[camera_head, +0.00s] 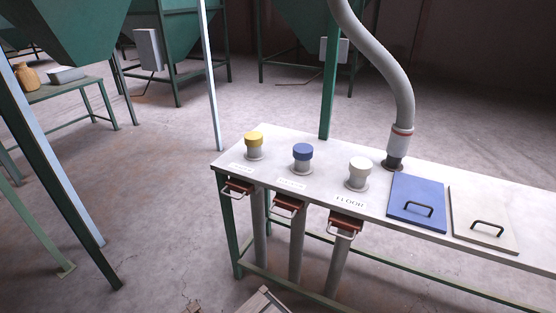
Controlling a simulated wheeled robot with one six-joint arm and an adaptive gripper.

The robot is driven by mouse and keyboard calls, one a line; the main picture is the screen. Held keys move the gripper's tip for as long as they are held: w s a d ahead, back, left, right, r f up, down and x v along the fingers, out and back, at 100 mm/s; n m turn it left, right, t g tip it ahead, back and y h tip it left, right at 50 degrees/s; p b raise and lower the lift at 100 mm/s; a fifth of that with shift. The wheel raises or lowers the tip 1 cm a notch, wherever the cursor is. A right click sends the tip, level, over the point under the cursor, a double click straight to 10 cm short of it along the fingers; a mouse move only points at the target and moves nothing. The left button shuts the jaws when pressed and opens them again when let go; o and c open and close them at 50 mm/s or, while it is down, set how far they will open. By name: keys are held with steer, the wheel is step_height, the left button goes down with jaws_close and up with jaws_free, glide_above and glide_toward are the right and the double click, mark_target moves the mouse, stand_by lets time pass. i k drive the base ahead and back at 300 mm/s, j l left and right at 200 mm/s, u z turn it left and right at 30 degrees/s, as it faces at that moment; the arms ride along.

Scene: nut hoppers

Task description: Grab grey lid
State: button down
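A flat light grey square lid (468,212) with a black bar handle (487,228) lies on the right part of the long white table. A matching blue square lid (424,190) with a black handle lies just to its left. A pale white-grey round cap (360,164) tops the short pipe stub left of the blue lid. My gripper is not in view, and nothing covers the grey lid.
The table (330,155) also carries a blue-capped stub (303,152) and a yellow-capped stub (254,139). A grey hose (390,70) comes down behind the blue lid. Red-brown slide gates (345,221) stick out below the front edge. A wooden crate (263,302) stands on the floor in front.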

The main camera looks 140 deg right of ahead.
mark_target(478, 218)
steer(key=u, duration=5.45)
steer(key=i+l, duration=0.1)
steer(key=i, duration=0.15)
steer(key=z, duration=0.05)
